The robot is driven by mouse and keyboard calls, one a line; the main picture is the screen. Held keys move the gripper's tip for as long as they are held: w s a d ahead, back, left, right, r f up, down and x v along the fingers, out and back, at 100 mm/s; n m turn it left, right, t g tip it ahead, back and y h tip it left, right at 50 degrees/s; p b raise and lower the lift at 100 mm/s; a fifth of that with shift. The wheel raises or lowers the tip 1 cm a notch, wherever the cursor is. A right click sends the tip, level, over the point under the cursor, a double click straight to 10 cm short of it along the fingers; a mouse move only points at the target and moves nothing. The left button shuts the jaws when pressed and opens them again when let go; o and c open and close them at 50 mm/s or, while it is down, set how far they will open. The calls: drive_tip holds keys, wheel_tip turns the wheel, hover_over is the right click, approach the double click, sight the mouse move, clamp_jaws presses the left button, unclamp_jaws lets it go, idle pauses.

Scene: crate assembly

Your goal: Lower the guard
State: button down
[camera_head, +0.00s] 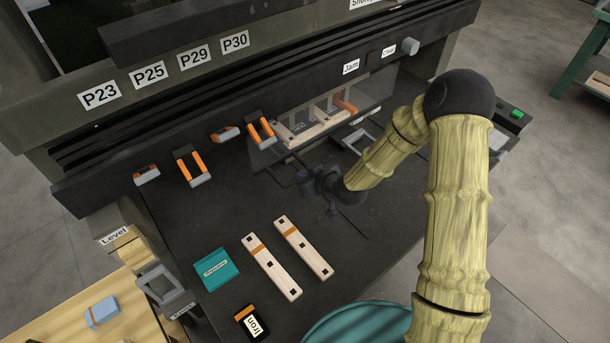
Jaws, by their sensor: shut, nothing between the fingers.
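A dark machine with a long front beam (270,105) spans the back of the black work surface (190,235). No part is labelled as the guard, so I cannot tell for certain which piece it is. A see-through panel (262,158) stands below the beam, with pale wooden parts showing behind it. My gripper (300,181) is dark, shut and empty, just in front of this panel at its lower left. Its fingertips are hard to make out against the black surface, and I cannot tell whether they touch the panel.
Two wooden bars (272,267) (304,248), a teal box (216,269) and a black "Iron" box (252,322) lie on the front of the surface. Orange-and-grey clamps (193,167) (261,130) line the beam's lower edge. A teal round thing (350,325) is at the bottom.

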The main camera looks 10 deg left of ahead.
drive_tip(key=shift+f, duration=0.1)
wheel_tip(320, 180, down, 4)
drive_tip(key=b, duration=0.3)
drive_tip(key=shift+f+b, duration=0.15)
drive_tip(key=shift+b, duration=0.2)
drive_tip(key=shift+s+d, duration=0.1)
drive_tip(key=shift+s, duration=0.05)
drive_tip(key=shift+f, duration=0.15)
drive_tip(key=shift+r+p, duration=0.4)
drive_tip(key=shift+r, duration=0.2)
drive_tip(key=w+a+r+p+v, duration=0.1)
drive_tip(key=r+v, duration=0.1)
drive_tip(key=v, duration=1)
drive_tip(key=shift+r, duration=0.2)
